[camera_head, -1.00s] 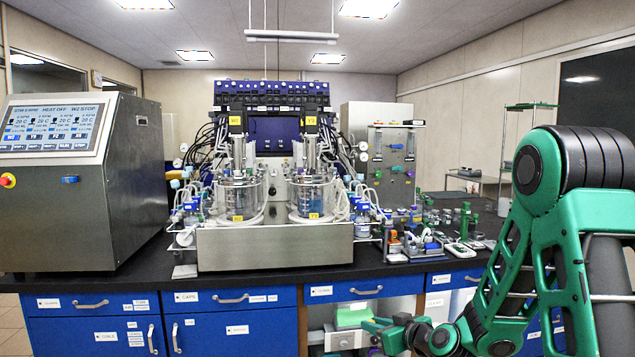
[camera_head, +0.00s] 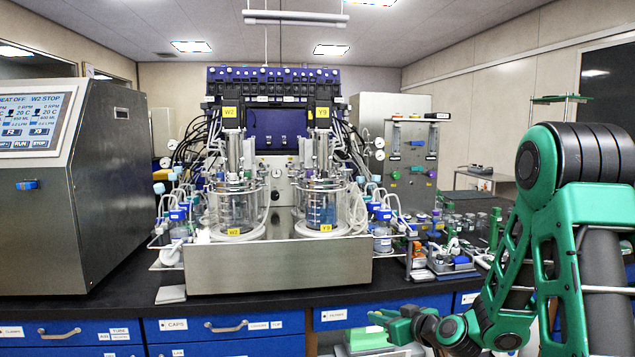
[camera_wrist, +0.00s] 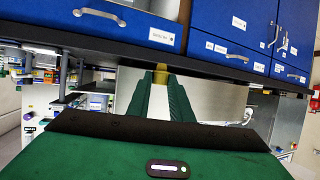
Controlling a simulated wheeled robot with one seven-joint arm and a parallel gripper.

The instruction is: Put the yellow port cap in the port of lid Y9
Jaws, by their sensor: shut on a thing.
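In the wrist view my gripper (camera_wrist: 161,78) is shut on the yellow port cap (camera_wrist: 161,74), which shows as a small yellow piece between the fingertips. The Y9 vessel (camera_head: 322,208) is the right one of two glass vessels on the bench. Its lid Y9 (camera_head: 320,184) is crowded with metal fittings, and its port cannot be made out. The gripper is below and to the right of this lid, well apart from it.
The W2 vessel (camera_head: 236,210) stands to the left of Y9. A steel housing (camera_head: 280,268) fronts both. The black bench edge (camera_head: 120,306) and blue drawers (camera_head: 230,328) are near the gripper. Tubes and bottles (camera_head: 382,230) crowd the right of Y9. A control cabinet (camera_head: 110,180) stands left.

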